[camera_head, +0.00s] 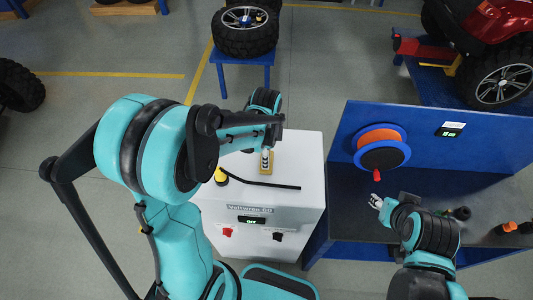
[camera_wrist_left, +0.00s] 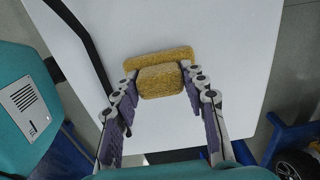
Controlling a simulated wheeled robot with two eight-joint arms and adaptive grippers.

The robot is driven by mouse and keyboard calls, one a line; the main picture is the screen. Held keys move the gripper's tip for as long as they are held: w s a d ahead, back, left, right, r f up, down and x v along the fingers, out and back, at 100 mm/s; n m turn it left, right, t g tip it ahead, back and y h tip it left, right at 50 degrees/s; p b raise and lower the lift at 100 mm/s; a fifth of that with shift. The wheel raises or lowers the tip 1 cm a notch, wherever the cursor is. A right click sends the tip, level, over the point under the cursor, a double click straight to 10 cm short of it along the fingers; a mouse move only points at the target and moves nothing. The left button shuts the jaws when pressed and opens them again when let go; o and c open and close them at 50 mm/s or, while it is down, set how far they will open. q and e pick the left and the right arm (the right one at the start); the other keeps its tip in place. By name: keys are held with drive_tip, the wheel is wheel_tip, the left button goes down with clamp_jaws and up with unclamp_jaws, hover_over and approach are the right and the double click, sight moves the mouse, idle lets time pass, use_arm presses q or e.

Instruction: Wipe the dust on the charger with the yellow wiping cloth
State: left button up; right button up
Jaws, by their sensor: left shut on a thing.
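The charger is a white cabinet (camera_head: 305,165) in the middle of the head view, with a small green-lit display on its front. The yellow wiping cloth (camera_head: 266,168) is at its top surface. My left gripper (camera_head: 266,152) points down over the charger top and is shut on the cloth. In the left wrist view a thick part of the cloth (camera_wrist_left: 161,82) sits between the fingers, with a flatter yellow strip behind it. Whether the cloth touches the top is unclear. I cannot make out dust. My right gripper (camera_head: 376,201) is away to the right, over the dark bench, apparently empty.
A black cable (camera_head: 262,183) with a yellow piece at its left end lies across the charger top. The blue bench (camera_head: 450,135) with an orange and blue reel (camera_head: 381,147) stands close on the right. A blue stool (camera_head: 241,62) with a wheel is behind.

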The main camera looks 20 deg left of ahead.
use_arm(q)
drive_tip(key=shift+s+d, duration=0.25)
drive_tip(key=shift+s, duration=0.75)
drive_tip(key=shift+w+a, duration=0.2)
drive_tip(key=shift+w, duration=0.65)
drive_tip(key=shift+w+a+b, duration=0.2)
drive_tip(key=shift+w+b, duration=0.2)
drive_tip(key=shift+w, duration=0.35)
drive_tip(key=shift+w+r+p, duration=0.1)
drive_tip(key=shift+r+p, duration=0.35)
drive_tip(key=shift+r, duration=0.1)
drive_tip(key=shift+r+p, duration=1.65)
drive_tip(key=shift+r, duration=0.8)
